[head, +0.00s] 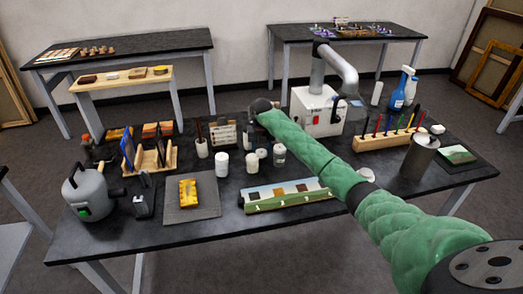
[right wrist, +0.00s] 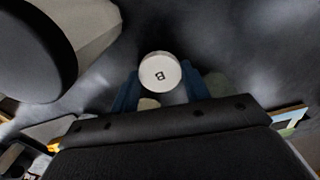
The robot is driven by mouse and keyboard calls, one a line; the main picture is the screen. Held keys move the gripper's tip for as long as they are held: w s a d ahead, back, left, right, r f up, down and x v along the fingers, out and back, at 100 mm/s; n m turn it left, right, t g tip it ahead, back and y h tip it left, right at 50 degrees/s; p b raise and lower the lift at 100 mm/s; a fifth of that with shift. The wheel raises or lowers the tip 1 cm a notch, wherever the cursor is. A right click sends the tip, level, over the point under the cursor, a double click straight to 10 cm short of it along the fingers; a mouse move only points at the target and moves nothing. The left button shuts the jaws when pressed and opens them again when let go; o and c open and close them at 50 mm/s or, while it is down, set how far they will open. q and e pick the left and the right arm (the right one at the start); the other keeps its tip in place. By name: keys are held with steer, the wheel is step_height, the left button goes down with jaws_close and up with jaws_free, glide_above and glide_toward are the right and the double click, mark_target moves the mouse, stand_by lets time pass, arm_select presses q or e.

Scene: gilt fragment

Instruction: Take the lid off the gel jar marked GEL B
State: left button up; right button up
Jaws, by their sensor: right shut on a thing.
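A round white lid marked B (right wrist: 159,72) faces the camera in the right wrist view. My right gripper (right wrist: 160,80) has its two blue fingers on either side of this lid and is shut on it. A small pale shape (right wrist: 148,103) shows just below the lid between the fingers; I cannot tell whether it is the jar. In the head view my green right arm reaches over the table to the jars, and its dark end (head: 261,106) is near the label stand. The fingers and the held lid cannot be made out there. My left gripper is not in view.
White jars (head: 222,164) (head: 252,166) and a grey-lidded jar (head: 279,154) stand close together on the dark table (head: 330,222). A painted strip (head: 287,194) lies in front. A white box with a duct (head: 318,110) stands behind, and a brush rack (head: 388,139) to the right.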

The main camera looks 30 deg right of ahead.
mark_target(261, 152)
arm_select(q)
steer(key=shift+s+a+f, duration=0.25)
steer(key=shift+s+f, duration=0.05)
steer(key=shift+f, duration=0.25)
arm_select(e)
steer(key=shift+f, duration=0.65)
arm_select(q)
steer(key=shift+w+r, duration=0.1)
arm_select(e)
steer(key=shift+f, duration=0.15)
steer(key=o, duration=1.1)
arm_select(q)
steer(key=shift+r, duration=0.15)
arm_select(e)
steer(key=shift+r, duration=0.2)
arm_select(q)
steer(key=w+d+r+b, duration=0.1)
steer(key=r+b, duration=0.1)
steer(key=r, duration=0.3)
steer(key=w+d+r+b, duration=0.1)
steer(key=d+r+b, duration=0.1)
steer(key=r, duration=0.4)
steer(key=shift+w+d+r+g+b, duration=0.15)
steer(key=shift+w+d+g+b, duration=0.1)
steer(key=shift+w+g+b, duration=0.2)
arm_select(e)
steer(key=shift+r, duration=5.95)
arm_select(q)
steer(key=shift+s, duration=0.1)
